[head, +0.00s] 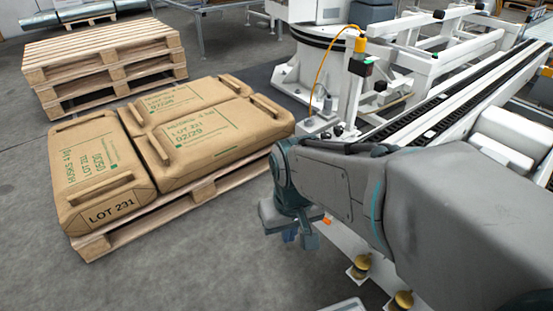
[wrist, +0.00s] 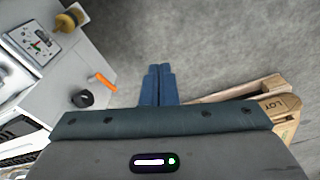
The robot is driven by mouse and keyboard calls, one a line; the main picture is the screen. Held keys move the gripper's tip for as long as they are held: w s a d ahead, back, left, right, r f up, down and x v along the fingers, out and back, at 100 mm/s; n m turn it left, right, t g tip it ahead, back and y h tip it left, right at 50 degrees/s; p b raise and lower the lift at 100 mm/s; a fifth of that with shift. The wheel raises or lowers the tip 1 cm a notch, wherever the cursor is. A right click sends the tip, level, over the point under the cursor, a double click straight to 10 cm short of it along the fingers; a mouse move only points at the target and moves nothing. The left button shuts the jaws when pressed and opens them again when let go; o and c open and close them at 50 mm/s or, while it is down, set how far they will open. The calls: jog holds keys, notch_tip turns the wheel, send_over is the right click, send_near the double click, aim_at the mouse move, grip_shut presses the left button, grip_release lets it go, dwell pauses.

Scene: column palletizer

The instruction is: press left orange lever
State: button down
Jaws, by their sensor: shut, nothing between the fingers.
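One small orange lever (wrist: 104,83) sticks out from the edge of a white machine panel in the wrist view, left of my gripper (wrist: 160,70). A bit of orange (head: 327,220), likely the same lever, shows in the head view just right of my gripper (head: 299,238). My gripper's blue fingers are together and empty, pointing down over the floor beside the machine. They look apart from the lever. Only one orange lever is visible; I cannot tell whether it is the left one. My arm hides part of the machine in the head view.
A pallet (head: 188,205) with brown sacks (head: 205,147) stands left of my gripper, and stacked empty pallets (head: 103,66) stand behind. A conveyor (head: 450,110) runs behind my arm.

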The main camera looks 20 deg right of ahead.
jog(key=w+a+f+m+t+y+p, duration=0.1)
jog(key=w+a+m+t+p, duration=0.2)
jog(key=w, duration=0.7)
jog(key=w+a+f+m+t+p, duration=0.1)
jog(key=w+a+m+t+p, duration=0.25)
jog(key=w, duration=0.65)
jog(key=w+d+f+m+g+h+p, duration=0.2)
jog(key=w+d+f+m+h+p, duration=0.1)
jog(key=d+f+h+p, duration=0.15)
jog(key=s+d+f+m+g+h+p, duration=0.2)
jog(key=s+d+m+g+h, duration=0.1)
jog(key=s+d+h, duration=0.3)
jog(key=shift+s+d+f+h+p, duration=0.15)
jog(key=shift+s+f+h+p, duration=0.25)
jog(key=shift+h, duration=0.45)
jog(key=s+a+f+b+x, duration=0.1)
jog(key=b+x, duration=0.5)
jog(key=x, duration=0.6)
jog(key=shift+d+f, duration=0.15)
jog(key=shift+f, duration=0.8)
